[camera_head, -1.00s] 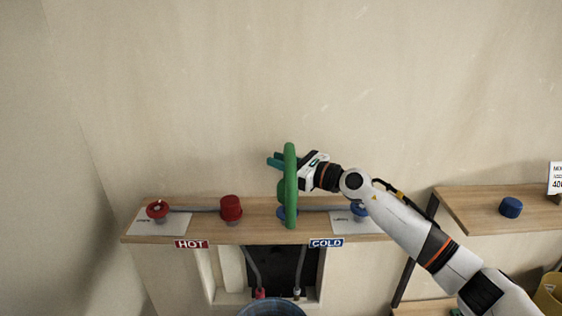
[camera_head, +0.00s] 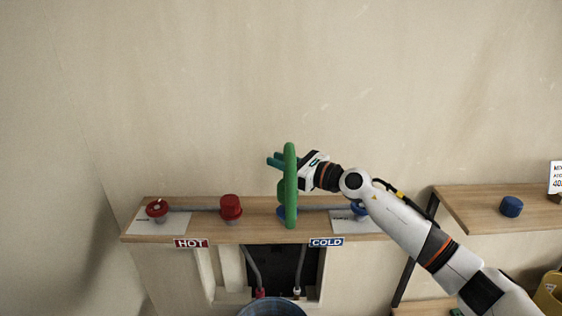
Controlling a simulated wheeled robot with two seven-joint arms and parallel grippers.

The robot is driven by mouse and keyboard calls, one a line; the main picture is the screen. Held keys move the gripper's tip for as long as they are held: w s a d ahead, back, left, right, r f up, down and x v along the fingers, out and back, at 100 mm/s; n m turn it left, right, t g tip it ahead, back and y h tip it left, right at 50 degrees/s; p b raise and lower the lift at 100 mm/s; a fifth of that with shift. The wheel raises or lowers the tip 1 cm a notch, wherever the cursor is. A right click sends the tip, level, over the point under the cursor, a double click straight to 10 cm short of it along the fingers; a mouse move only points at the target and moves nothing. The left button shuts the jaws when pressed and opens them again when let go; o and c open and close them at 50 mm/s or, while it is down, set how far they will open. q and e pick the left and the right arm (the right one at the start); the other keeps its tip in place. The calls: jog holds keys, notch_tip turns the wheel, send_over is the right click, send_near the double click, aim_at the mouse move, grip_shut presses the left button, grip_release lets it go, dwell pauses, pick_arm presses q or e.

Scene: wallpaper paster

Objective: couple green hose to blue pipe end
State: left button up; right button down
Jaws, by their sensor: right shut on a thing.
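The green hose (camera_head: 290,188) stands upright in the middle of the head view, seen nearly edge-on as a long loop. My right gripper (camera_head: 280,161) is shut on the hose near its upper part, with its teal fingertips showing to the left of it. The blue pipe end (camera_head: 281,212) shows only in part behind the hose's lower portion, on the wooden ledge above the COLD side. I cannot tell whether the hose touches it. My left gripper is not in view.
The wooden ledge (camera_head: 190,231) carries a red valve (camera_head: 157,209), a red cap (camera_head: 231,207) and a blue valve (camera_head: 358,208). HOT (camera_head: 191,243) and COLD (camera_head: 326,243) signs hang on its front. A blue cap (camera_head: 511,207) sits on the right shelf (camera_head: 470,210). A bucket (camera_head: 272,308) stands below.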

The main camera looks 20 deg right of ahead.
aim_at(281, 181)
jog(key=shift+f+b, duration=1.75)
jog(key=shift+f, duration=0.25)
jog(key=c, duration=1.2)
grip_release()
jog(key=b+v, duration=0.4)
jog(key=v, duration=0.8)
